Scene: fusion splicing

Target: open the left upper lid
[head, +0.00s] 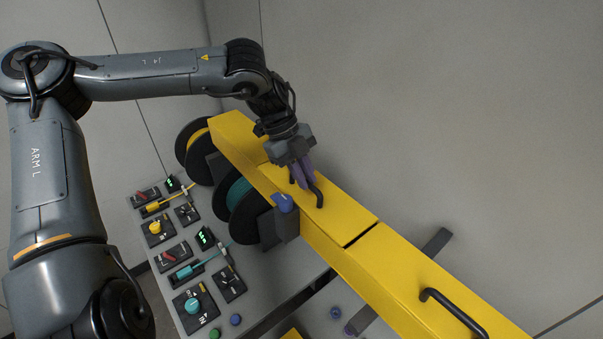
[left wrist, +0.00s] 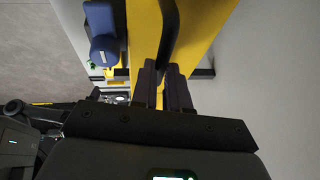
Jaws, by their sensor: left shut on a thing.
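The left upper lid (head: 343,215) is a yellow panel in the long yellow housing and looks closed, level with the panel beside it. Its black bar handle (head: 319,193) also shows in the left wrist view (left wrist: 168,32). My left gripper (head: 305,182) reaches down from above with its dark purple fingers shut on this handle; the fingers also show in the left wrist view (left wrist: 164,75). A blue latch-like piece (head: 284,203) sits at the lid's front edge, beside the fingers. My right gripper is not in view.
A second yellow lid (head: 395,265) with a black handle (head: 455,306) lies to the right. Spools with yellow fibre (head: 198,140) and teal fibre (head: 238,195) stand in front of the housing. A grey bench (head: 165,290) holds several control panels. The space above the housing is clear.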

